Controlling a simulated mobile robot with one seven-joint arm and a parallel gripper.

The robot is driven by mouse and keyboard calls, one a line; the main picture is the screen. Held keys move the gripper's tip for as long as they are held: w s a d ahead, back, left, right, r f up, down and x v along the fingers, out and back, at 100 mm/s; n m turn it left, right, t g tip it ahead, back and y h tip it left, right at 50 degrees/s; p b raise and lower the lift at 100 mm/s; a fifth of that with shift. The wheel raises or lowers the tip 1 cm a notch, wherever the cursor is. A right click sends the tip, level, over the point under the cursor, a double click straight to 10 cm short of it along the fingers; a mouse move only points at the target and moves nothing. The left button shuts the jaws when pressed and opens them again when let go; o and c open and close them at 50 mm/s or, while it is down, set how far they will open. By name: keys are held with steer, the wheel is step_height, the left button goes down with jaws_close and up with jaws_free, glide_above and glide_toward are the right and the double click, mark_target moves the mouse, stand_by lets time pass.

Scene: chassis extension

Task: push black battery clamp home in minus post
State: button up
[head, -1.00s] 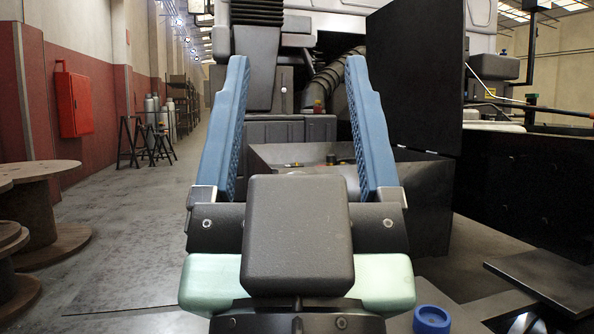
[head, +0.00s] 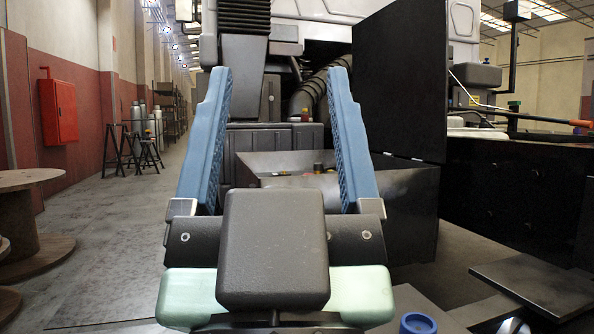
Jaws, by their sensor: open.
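My gripper (head: 277,73) fills the middle of the head view, its two blue fingers wide apart with nothing between them. Beyond it stands an open dark metal box (head: 395,200), seen between and beside the fingers. A few small things (head: 318,168) show inside the box, partly hidden by its front wall; they are too small to name. I cannot make out the black battery clamp or the minus post. My gripper appears nearer to the camera than the box, and no contact with it shows.
A tall black panel (head: 395,80) rises at the box's right. A dark ribbed case (head: 278,138) with a small red-topped thing (head: 305,115) stands behind the box. A dark flat plate (head: 535,285) is at lower right.

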step_height(320, 180, up, 53)
steer(key=p, duration=5.3)
